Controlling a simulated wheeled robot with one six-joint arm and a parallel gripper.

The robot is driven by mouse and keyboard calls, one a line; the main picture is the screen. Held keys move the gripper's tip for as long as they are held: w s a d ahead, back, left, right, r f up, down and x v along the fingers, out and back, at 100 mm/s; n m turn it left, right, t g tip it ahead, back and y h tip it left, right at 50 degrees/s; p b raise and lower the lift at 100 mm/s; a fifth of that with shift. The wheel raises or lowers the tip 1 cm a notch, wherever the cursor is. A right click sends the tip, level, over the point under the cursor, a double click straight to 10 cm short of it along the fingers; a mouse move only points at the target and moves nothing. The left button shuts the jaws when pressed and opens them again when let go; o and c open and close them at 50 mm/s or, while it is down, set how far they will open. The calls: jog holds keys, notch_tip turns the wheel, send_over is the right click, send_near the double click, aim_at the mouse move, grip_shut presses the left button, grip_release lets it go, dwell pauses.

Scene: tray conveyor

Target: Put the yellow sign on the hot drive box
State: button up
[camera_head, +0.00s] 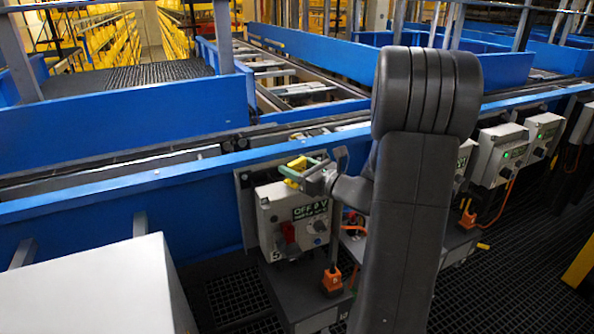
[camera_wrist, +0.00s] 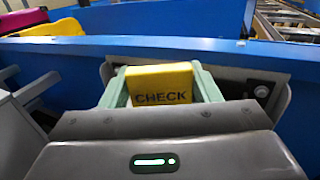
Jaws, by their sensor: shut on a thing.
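The yellow sign (camera_wrist: 160,84) reads CHECK in the wrist view. It sits between the pale green fingers of my gripper (camera_wrist: 160,90), which is shut on it. In the head view my gripper (camera_head: 306,167) and a small part of the yellow sign (camera_head: 293,172) are just above a grey drive box (camera_head: 275,213). This box has a display starting with OFF, a red switch and a knob. Whether the sign touches the box cannot be told. Which box is hot cannot be told.
A blue conveyor rail (camera_head: 120,205) runs behind the boxes. Orange plugs (camera_head: 332,280) and cables hang below them. A white surface (camera_head: 90,290) is at the lower left. My arm hides part of the row. Dark grating floor (camera_head: 530,250) is open at right.

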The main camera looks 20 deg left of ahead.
jog(key=shift+f, duration=0.35)
jog(key=shift+f+b, duration=0.3)
jog(key=shift+f, duration=0.05)
jog(key=o, duration=1.1)
jog(key=shift+r, duration=0.1)
jog(key=shift+c, duration=0.2)
jog(key=shift+r+p, duration=0.3)
jog(key=shift+p, duration=0.05)
jog(key=b+v, duration=0.1)
jog(key=v, duration=1.1)
